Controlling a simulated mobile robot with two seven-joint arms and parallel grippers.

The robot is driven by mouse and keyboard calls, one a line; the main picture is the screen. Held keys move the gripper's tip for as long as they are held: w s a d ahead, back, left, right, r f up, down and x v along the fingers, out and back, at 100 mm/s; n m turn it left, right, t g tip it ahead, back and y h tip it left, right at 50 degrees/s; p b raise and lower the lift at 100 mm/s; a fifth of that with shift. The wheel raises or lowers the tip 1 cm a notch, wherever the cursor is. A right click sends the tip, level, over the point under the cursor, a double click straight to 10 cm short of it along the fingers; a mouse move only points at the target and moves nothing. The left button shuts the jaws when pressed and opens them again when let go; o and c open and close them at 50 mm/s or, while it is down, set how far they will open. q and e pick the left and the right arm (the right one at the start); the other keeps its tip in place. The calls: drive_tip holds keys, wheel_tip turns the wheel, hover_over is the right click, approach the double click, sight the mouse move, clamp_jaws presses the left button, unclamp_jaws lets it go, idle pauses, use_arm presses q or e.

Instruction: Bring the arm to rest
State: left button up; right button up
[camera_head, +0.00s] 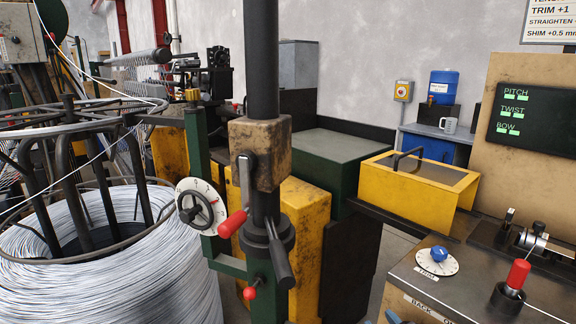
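I cannot tell from this view which part the task calls the arm. A dark upright post (262,55) stands in the middle, with a worn tan clamp block (260,152) around it. A red-tipped lever (233,222) points down and left from the block. A dark handle (280,262) hangs from the collar below it. A smaller red knob (250,293) is lower on the green frame. A white dial with a dark handwheel (200,207) is left of the post.
A large wire coil (110,265) fills the lower left under a dark reel frame (75,165). A yellow box (415,183) is right of the post. The right bench (475,290) carries a blue-knobbed dial (438,256) and a red-topped lever (517,276). A display panel (535,125) is behind.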

drive_tip(key=s+d+f+m+g+h, duration=0.2)
drive_tip(key=s+d+f, duration=0.2)
drive_tip(key=s+f, duration=0.4)
drive_tip(key=s+d+f+m+g+h, duration=0.2)
drive_tip(key=s+f, duration=0.7)
drive_tip(key=s, duration=0.8)
drive_tip(key=shift+d+f+m+g, duration=0.15)
drive_tip(key=shift+d+m+g, duration=0.45)
drive_tip(key=shift+d, duration=0.45)
drive_tip(key=shift+s, duration=0.1)
